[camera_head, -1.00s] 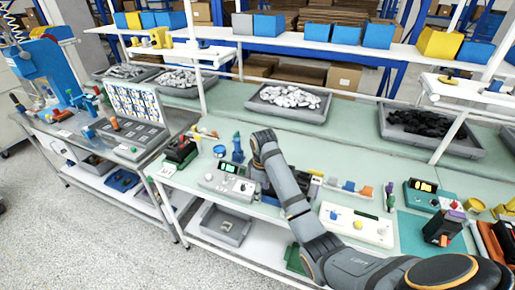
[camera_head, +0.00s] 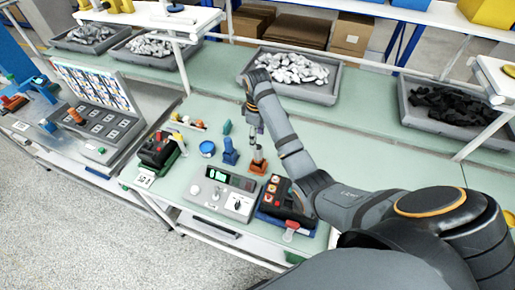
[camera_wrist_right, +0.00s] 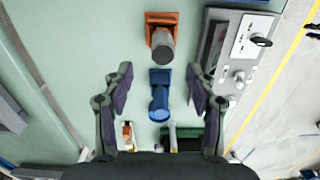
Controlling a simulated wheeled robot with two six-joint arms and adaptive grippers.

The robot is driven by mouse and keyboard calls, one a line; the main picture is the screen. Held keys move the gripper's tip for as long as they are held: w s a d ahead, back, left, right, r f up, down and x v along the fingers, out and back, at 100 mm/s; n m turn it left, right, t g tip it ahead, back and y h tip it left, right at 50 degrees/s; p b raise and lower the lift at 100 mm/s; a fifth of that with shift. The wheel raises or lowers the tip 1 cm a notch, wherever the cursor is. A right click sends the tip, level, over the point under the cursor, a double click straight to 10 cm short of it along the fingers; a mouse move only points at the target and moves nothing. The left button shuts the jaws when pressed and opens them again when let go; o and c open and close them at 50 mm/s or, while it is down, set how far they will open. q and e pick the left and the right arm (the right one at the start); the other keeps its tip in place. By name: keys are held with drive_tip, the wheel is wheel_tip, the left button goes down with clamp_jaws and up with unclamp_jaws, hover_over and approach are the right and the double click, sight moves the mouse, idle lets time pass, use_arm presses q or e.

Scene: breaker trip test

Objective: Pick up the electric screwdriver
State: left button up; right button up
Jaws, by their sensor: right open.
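Two small stands with upright tools are on the green bench. One holds a grey, dark-topped cylindrical tool in an orange stand (camera_head: 258,167); the other is a blue tool in a blue stand (camera_head: 230,153). I cannot tell for certain which is the electric screwdriver. My right gripper (camera_head: 256,132) is above and close to the orange stand in the head view. In the right wrist view my right gripper (camera_wrist_right: 160,75) is open, with the blue tool (camera_wrist_right: 160,98) lined up between its fingers and the grey tool (camera_wrist_right: 161,45) ahead. Nothing is held. My left gripper is out of view.
A grey control box (camera_head: 218,194) and a dark box with red buttons (camera_head: 279,196) are in front of the stands. A black and red device (camera_head: 158,150) and a round blue-topped item (camera_head: 207,148) are to the left. A tray of pale parts (camera_head: 291,75) is behind.

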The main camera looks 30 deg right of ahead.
sight(258, 154)
drive_tip(key=shift+s+a+f+b, duration=0.35)
drive_tip(key=shift+s+f+b, duration=0.35)
drive_tip(key=shift+b, duration=0.3)
drive_tip(key=f+b, duration=0.3)
drive_tip(key=shift+w+d+f, duration=0.2)
drive_tip(key=shift+w+f, duration=0.15)
drive_tip(key=shift+f, duration=0.05)
drive_tip(key=shift+w, duration=0.15)
drive_tip(key=f+b, duration=0.2)
drive_tip(key=b, duration=0.1)
drive_tip(key=f+b, duration=0.1)
drive_tip(key=shift+s+d+f, duration=0.15)
drive_tip(key=shift+s+f, duration=0.05)
drive_tip(key=shift+s, duration=0.1)
drive_tip(key=shift+w+f+p, duration=0.3)
drive_tip(key=shift+f+p, duration=0.25)
drive_tip(key=shift+f, duration=0.15)
drive_tip(key=shift+d, duration=0.1)
drive_tip(key=shift+s+r, duration=0.1)
drive_tip(key=shift+s, duration=0.1)
drive_tip(key=c, duration=0.5)
clamp_jaws()
